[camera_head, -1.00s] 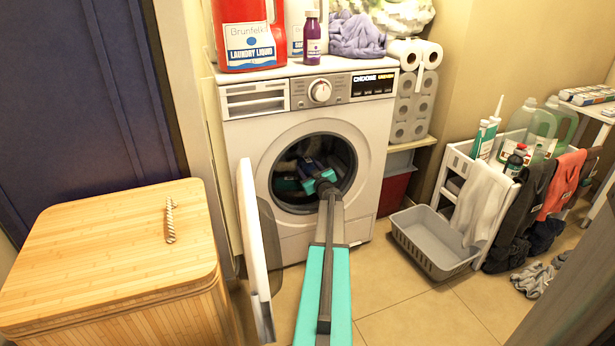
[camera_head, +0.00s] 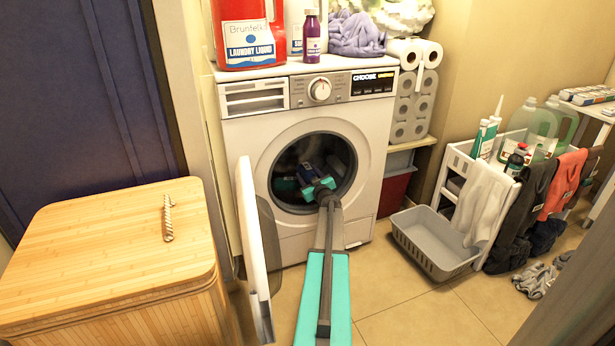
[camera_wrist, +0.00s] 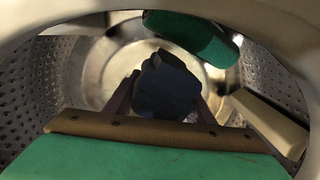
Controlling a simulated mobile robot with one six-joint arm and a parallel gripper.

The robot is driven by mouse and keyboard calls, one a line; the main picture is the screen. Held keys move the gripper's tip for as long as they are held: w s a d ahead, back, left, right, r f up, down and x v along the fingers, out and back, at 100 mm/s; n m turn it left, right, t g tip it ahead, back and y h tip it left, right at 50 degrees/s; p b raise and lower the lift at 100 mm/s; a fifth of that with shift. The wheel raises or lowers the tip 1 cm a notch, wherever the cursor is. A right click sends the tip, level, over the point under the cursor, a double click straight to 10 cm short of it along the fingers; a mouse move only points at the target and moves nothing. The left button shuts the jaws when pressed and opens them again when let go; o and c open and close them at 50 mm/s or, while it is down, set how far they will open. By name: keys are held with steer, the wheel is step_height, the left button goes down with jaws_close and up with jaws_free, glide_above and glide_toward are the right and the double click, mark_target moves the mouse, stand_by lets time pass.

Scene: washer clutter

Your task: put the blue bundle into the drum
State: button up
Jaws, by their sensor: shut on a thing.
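The blue bundle (camera_wrist: 166,88) is dark and crumpled in the wrist view, between the dark fingers of my gripper (camera_wrist: 165,80). My gripper is shut on it. In the head view the bundle (camera_head: 306,172) shows small and dark blue at the end of my arm, inside the round door opening. The drum (camera_wrist: 35,85) has perforated metal walls around the bundle and a smooth pale back behind it. Whether the bundle touches the drum wall cannot be told. In the head view the drum's inside is mostly dark.
The washer (camera_head: 240,150) has its door (camera_head: 252,235) swung open on the left. A wooden hamper (camera_head: 95,245) stands at left, with a spiral metal piece (camera_head: 168,218) on its lid. A grey basket (camera_head: 432,240) and white trolley (camera_head: 462,165) stand at right. Bottles crowd the washer top.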

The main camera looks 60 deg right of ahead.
steer(key=shift+f+b, duration=0.6)
steer(key=shift+b, duration=0.9)
steer(key=o, duration=1.1)
steer(key=shift+r+p, duration=0.2)
steer(key=shift+p, duration=0.15)
steer(key=r+p, duration=0.1)
steer(key=p, duration=0.1)
steer(key=shift+r+p, duration=0.1)
steer(key=shift+p, duration=0.3)
steer(key=shift+p+v, duration=0.65)
steer(key=shift+v, duration=5.35)
